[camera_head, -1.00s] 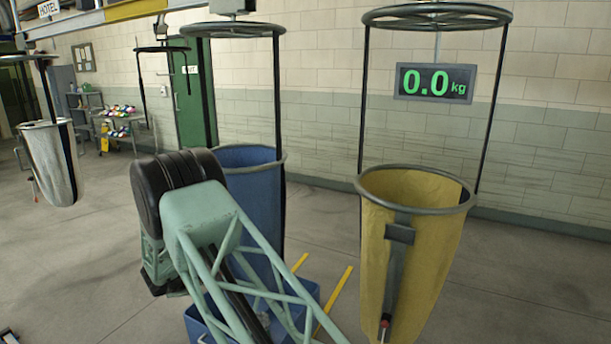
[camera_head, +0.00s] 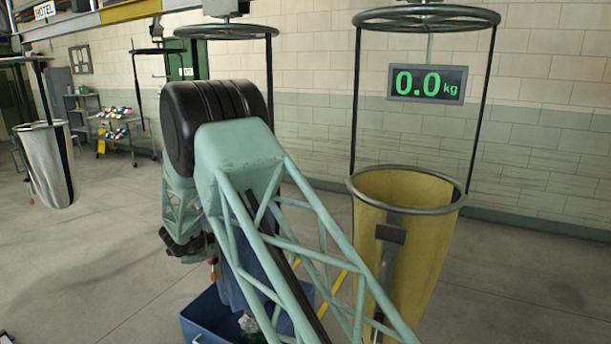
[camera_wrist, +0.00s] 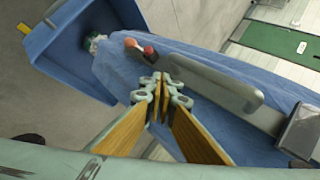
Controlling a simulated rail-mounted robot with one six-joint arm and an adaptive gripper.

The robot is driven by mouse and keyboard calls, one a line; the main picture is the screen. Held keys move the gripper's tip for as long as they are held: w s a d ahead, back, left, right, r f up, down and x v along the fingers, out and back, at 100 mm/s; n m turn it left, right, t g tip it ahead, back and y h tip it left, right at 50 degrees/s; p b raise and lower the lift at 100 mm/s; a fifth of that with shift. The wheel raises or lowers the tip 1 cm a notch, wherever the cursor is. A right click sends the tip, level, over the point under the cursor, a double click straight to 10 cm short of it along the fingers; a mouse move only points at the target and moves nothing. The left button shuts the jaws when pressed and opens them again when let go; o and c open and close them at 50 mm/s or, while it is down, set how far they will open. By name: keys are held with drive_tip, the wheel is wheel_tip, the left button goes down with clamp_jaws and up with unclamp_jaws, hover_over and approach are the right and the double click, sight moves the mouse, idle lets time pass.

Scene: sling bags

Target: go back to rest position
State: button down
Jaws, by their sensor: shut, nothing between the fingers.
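My gripper (camera_wrist: 160,84) shows in the wrist view with its fingertips together and nothing between them. Behind the fingers is the blue sling bag (camera_wrist: 230,85), with a grey lever (camera_wrist: 215,82) and red-tipped parts (camera_wrist: 140,47) on its side. The picture does not show whether the fingers touch the bag. In the head view my arm covers most of the blue bag (camera_head: 232,287), and the gripper itself cannot be made out there.
A blue bin (camera_head: 195,322) stands under the blue bag. A yellow sling bag (camera_head: 435,250) hangs at right under a 0.0 kg display (camera_head: 428,83). A pale bag (camera_head: 47,168) hangs at far left, near a cart (camera_head: 125,132). The left floor is open.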

drive_tip(key=s+d+r+n+y, duration=0.15)
drive_tip(key=d+r, duration=0.35)
drive_tip(key=r, duration=0.5)
drive_tip(key=s+d+r+n+y, duration=0.1)
drive_tip(key=s+d+r+n, duration=0.3)
drive_tip(key=r, duration=0.6)
drive_tip(key=s+d+r+n+g, duration=0.2)
drive_tip(key=s+d+r+n, duration=0.1)
drive_tip(key=s+d+r, duration=1.1)
drive_tip(key=s+d+r+n+g, duration=0.2)
drive_tip(key=s+d+r+n, duration=0.1)
drive_tip(key=s+d, duration=1.7)
drive_tip(key=s+d+f+n+h, duration=0.1)
drive_tip(key=s+d, duration=0.3)
drive_tip(key=s, duration=0.6)
drive_tip(key=s+d+f+g+h, duration=0.1)
drive_tip(key=s+d+f, duration=0.2)
drive_tip(key=s, duration=0.7)
drive_tip(key=s+d+f+n+g+h+b, duration=0.1)
drive_tip(key=s+d+f, duration=0.1)
drive_tip(key=s+d, duration=0.5)
drive_tip(key=s, duration=0.2)
drive_tip(key=shift+s+n+h, duration=0.35)
drive_tip(key=shift+s, duration=0.05)
